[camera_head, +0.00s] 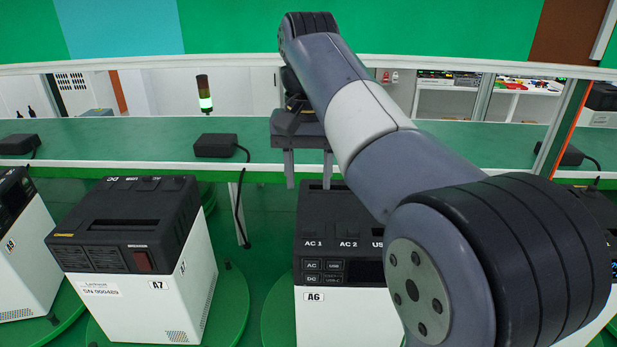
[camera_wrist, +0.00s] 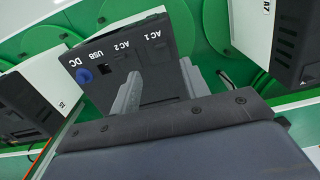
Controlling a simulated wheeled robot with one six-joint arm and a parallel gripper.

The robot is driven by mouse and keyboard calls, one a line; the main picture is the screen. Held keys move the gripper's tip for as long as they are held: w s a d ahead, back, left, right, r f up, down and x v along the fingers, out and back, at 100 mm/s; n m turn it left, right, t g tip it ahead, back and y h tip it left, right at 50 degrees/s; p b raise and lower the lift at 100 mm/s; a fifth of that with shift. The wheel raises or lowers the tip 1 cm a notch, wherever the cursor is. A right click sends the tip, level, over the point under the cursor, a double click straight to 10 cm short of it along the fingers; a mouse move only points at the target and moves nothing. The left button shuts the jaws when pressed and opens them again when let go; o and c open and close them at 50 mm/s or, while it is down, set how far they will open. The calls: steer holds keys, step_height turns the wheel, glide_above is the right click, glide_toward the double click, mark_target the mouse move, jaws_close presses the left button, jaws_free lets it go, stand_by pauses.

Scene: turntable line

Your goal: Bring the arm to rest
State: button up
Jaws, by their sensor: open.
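My arm reaches forward across the head view, with my gripper (camera_head: 308,170) hanging fingers down over the back of the power unit marked A6 (camera_head: 312,295). The two grey fingers are apart with nothing between them. The wrist view also shows my gripper (camera_wrist: 160,82) open, its fingers in front of a dark-topped unit (camera_wrist: 150,45) with AC 1, AC 2, USB and DC sockets. A round blue piece (camera_wrist: 83,75) sits at its DC mark. Whether the fingertips touch the unit cannot be told. My arm hides the right part of A6.
The unit marked A7 (camera_head: 135,255) stands left of A6 on a green round turntable (camera_head: 232,300). Another unit (camera_head: 22,250) is at the far left. Behind runs a green counter (camera_head: 90,140) with black boxes, one (camera_head: 215,146) trailing a cable. A lit green signal lamp (camera_head: 204,95) stands farther back.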

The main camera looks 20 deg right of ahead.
mark_target(308, 230)
step_height(308, 230, down, 10)
steer(key=shift+f, duration=0.2)
steer(key=shift+w+f, duration=0.15)
steer(key=shift+f, duration=0.1)
steer(key=shift+w+d, duration=0.2)
steer(key=shift+w, duration=0.25)
